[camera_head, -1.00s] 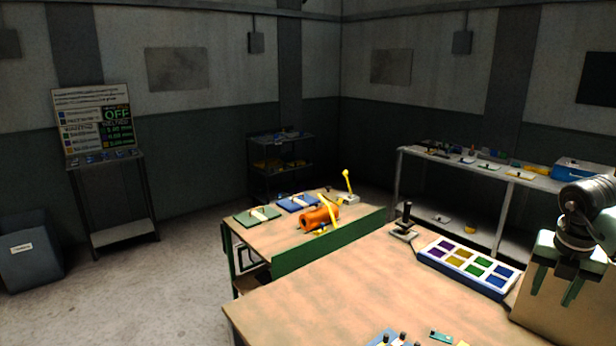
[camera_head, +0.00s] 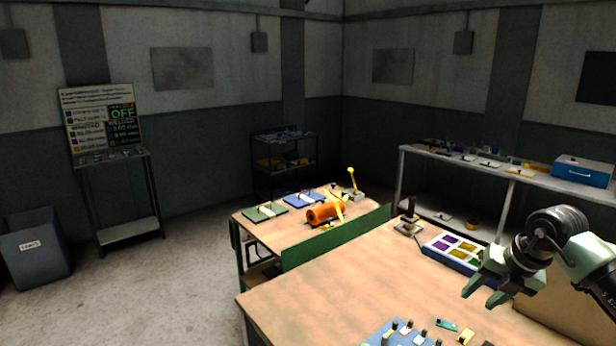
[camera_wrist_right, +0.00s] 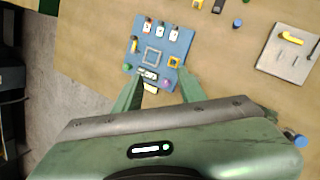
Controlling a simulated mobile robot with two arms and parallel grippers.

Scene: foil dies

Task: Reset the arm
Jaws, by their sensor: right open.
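My right gripper (camera_head: 482,296) is green and open, with nothing between its fingers. It hangs at the right of the head view, over the near wooden table (camera_head: 320,285), in front of the color tray (camera_head: 440,252) and hiding its right part. In the right wrist view the open fingers (camera_wrist_right: 158,95) point toward a blue board (camera_wrist_right: 178,44) with small parts on it. The same board (camera_head: 375,334) shows at the bottom edge of the head view. My left gripper is not in view.
A black joystick (camera_head: 408,222) stands beside the tray. A cardboard-colored box (camera_head: 570,305) is behind my right arm. A second table holds an orange cylinder (camera_head: 322,213) and a yellow lever (camera_head: 352,178). A grey plate (camera_wrist_right: 283,60) lies right of the blue board. The near table's left part is clear.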

